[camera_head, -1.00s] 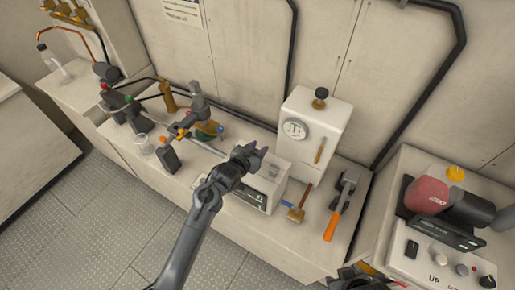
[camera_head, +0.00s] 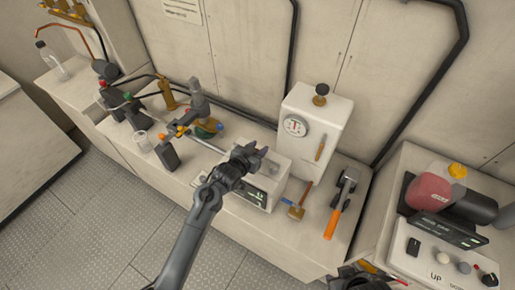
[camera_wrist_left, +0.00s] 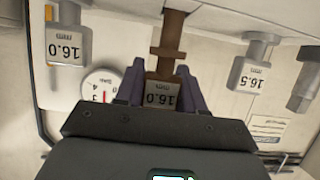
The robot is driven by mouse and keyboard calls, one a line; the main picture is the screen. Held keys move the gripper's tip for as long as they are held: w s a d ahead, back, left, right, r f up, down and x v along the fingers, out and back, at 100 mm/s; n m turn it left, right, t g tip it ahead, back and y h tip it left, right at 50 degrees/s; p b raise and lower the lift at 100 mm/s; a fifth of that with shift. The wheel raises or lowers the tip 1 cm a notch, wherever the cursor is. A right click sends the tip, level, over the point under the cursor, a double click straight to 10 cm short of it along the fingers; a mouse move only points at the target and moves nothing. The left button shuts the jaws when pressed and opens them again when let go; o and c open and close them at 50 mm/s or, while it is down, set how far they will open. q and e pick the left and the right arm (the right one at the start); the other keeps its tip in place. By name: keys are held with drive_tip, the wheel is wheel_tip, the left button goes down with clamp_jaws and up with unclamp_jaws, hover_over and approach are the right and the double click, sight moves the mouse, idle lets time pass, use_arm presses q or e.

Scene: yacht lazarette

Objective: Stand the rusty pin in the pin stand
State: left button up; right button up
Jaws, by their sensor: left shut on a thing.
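My left gripper (camera_head: 258,152) is over the white box with a small display, in the middle of the bench. In the left wrist view, its purple fingers (camera_wrist_left: 160,90) are shut on the rusty brown pin (camera_wrist_left: 168,50) at its end marked 16.0. That view is upside down. Grey pins marked 16.0 (camera_wrist_left: 68,45) and 16.5 (camera_wrist_left: 248,72) stand on either side, on a pale surface (camera_wrist_left: 225,14) that may be the pin stand. Whether the rusty pin touches this surface cannot be told. The pin is too small to make out in the head view.
A white cabinet with a dial (camera_head: 295,125) stands right of the gripper. An orange-handled tool (camera_head: 335,215) and a small brown-and-blue tool (camera_head: 297,208) lie nearby. My right arm (camera_head: 365,276) shows at the bottom edge, its fingers not clear. Bottles and a clamp stand are to the left.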

use_arm(q)
drive_tip(key=shift+f+b, duration=0.35)
drive_tip(key=shift+f, duration=0.2)
idle(0.4)
drive_tip(key=shift+f+b, duration=0.35)
drive_tip(key=shift+f, duration=0.2)
idle(0.5)
drive_tip(key=o, duration=1)
drive_tip(key=shift+o, duration=1)
drive_tip(key=shift+s, duration=0.1)
drive_tip(key=v, duration=1)
drive_tip(key=shift+s+a, duration=0.2)
drive_tip(key=shift+s, duration=0.1)
